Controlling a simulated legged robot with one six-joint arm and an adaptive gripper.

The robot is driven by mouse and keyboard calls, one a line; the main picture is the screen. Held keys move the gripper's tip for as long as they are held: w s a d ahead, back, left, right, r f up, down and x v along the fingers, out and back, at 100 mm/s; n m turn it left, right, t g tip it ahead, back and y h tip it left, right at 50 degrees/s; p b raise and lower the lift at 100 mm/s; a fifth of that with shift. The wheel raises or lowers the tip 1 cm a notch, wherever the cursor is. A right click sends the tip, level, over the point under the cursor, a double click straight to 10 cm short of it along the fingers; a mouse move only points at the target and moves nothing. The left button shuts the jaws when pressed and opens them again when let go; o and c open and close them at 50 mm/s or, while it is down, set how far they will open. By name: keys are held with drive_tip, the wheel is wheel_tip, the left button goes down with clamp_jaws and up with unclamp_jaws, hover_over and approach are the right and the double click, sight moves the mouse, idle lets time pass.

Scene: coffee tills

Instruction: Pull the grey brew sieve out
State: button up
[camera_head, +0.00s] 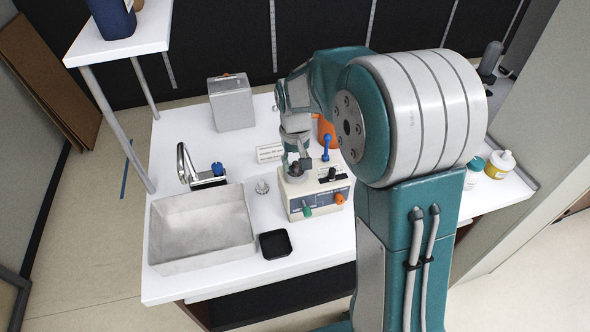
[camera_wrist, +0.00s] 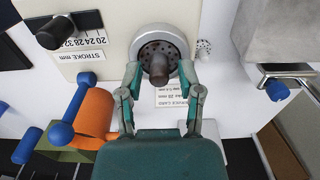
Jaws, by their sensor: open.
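The grey brew sieve (camera_wrist: 151,49) is a perforated disc inside a pale round collar in the wrist view, with a dark grey-brown knob (camera_wrist: 158,72) standing up from it. In the head view its dark knob (camera_head: 295,172) shows on top of the cream machine (camera_head: 318,194), partly hidden by my gripper. My gripper (camera_wrist: 161,72) is open, with one green finger on each side of the knob. It also shows in the head view (camera_head: 297,163), just above the machine's top. I cannot tell whether either finger touches the knob.
Blue-ended levers (camera_wrist: 87,80), an orange cylinder (camera_wrist: 97,112) and a black knob (camera_wrist: 54,33) crowd one side of the sieve. A sink (camera_head: 158,228), tap (camera_head: 184,165), black tray (camera_head: 275,243) and small silver piece (camera_head: 262,187) lie left of the machine. A grey canister (camera_head: 232,104) stands behind.

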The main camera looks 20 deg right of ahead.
sight(295, 162)
clamp_jaws()
drive_tip(key=shift+r, duration=0.3)
drive_tip(key=shift+r, duration=2.4)
